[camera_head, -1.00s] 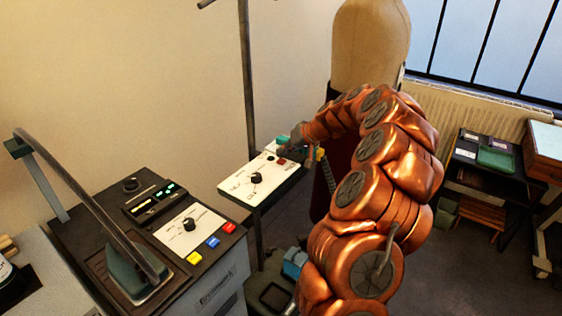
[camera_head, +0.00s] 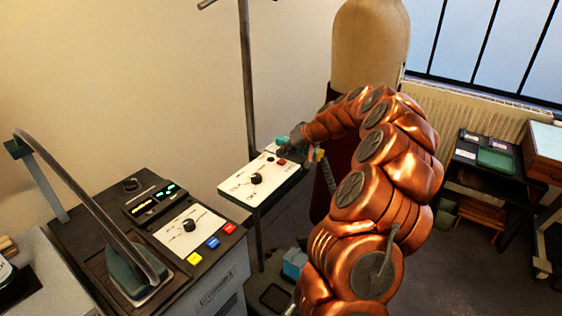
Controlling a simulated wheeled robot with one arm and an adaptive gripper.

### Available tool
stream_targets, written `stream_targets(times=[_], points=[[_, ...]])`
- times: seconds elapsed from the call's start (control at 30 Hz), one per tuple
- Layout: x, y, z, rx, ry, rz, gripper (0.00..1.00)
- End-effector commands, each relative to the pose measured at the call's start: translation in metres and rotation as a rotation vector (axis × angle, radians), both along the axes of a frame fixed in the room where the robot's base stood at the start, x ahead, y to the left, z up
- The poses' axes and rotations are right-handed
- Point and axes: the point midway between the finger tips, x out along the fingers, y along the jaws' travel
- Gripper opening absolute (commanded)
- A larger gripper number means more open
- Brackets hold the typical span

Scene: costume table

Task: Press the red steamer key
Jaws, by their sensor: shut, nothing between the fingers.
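The white control panel (camera_head: 240,189) on the pole stand has a black dial (camera_head: 257,179) and a small red key (camera_head: 281,162) near its far right end. A small green spot (camera_head: 270,158) lies just left of the red key. My gripper (camera_head: 284,146) is shut and empty, with a teal part at its end. In the picture it is just above the red key, at the panel's far edge. The red key shows clear of the fingers. I cannot tell how large the gap is between them.
An ironing unit (camera_head: 122,187) at left has its own yellow, blue and red keys (camera_head: 229,228) and an iron (camera_head: 135,270). The pole (camera_head: 246,90) rises behind the panel. A dress form (camera_head: 370,45) stands close behind my arm.

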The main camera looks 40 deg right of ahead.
Motion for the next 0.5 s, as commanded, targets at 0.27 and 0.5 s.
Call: stream_targets(times=[0.27,0.5], points=[[0.0001,0.0000,-0.0041,0.000,0.000,0.000,0.00],[0.0000,-0.0001,-0.0098,0.000,0.000,0.000,0.00]])
